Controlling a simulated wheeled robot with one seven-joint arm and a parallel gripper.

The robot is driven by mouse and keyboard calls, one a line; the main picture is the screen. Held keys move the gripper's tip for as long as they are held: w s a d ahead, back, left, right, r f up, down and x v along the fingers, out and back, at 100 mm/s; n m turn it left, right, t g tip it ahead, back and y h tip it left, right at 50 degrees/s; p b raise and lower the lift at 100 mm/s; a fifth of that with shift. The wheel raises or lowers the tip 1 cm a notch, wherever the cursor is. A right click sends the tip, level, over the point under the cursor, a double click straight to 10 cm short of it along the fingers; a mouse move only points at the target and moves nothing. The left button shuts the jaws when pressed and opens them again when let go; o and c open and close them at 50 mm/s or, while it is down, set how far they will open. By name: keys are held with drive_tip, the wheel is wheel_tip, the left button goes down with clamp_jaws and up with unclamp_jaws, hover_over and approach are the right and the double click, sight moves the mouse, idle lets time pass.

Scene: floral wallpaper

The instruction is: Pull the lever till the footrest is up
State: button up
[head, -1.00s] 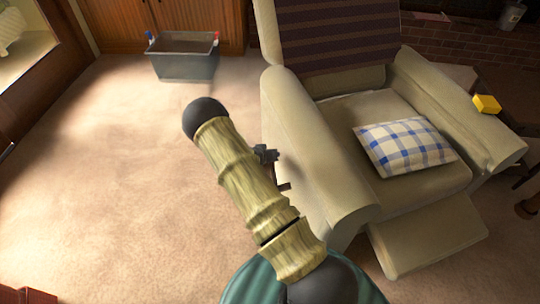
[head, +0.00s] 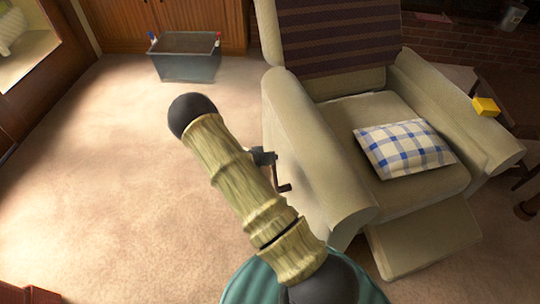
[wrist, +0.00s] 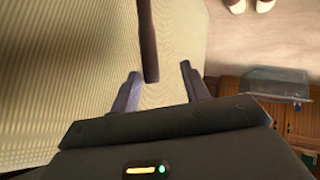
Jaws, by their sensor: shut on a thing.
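The beige armchair (head: 320,150) stands right of my arm in the head view. Its footrest (head: 425,240) slants forward from under the seat, partly out. The dark lever (head: 284,187) is on the chair's left side, partly hidden by my arm. My gripper (head: 263,157) is beside that side panel, mostly hidden behind my arm.
A grey bin (head: 186,60) stands by the wooden cabinets (head: 160,25). The carpet (head: 90,170) on the left is clear.

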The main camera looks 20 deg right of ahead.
drive_tip(key=p+v, duration=0.3)
drive_tip(key=v, duration=0.8)
drive_tip(key=shift+a, duration=0.4)
drive_tip(key=shift+r, duration=0.15)
drive_tip(key=shift+a+r, duration=0.15)
drive_tip(key=c, duration=0.7)
drive_tip(key=shift+a+r+y, duration=0.15)
drive_tip(key=shift+r+y, duration=0.05)
drive_tip(key=shift+y, duration=0.2)
clamp_jaws()
drive_tip(key=s+a+r+n+g+y, duration=0.1)
drive_tip(key=s+a+r+y, duration=0.25)
drive_tip(key=r, duration=0.25)
drive_tip(key=s+a+r+n+y, duration=0.1)
drive_tip(key=s+a+r+y, duration=0.25)
drive_tip(key=r, duration=0.35)
drive_tip(key=s+d+r+n+g, duration=0.1)
drive_tip(key=s+r+n, duration=0.2)
drive_tip(key=s+r, duration=0.5)
drive_tip(key=s, duration=0.3)
drive_tip(key=shift+s+d+r+n+g, duration=0.2)
drive_tip(key=shift+s+d+n+g, duration=0.1)
drive_tip(key=shift+s+n, duration=0.1)
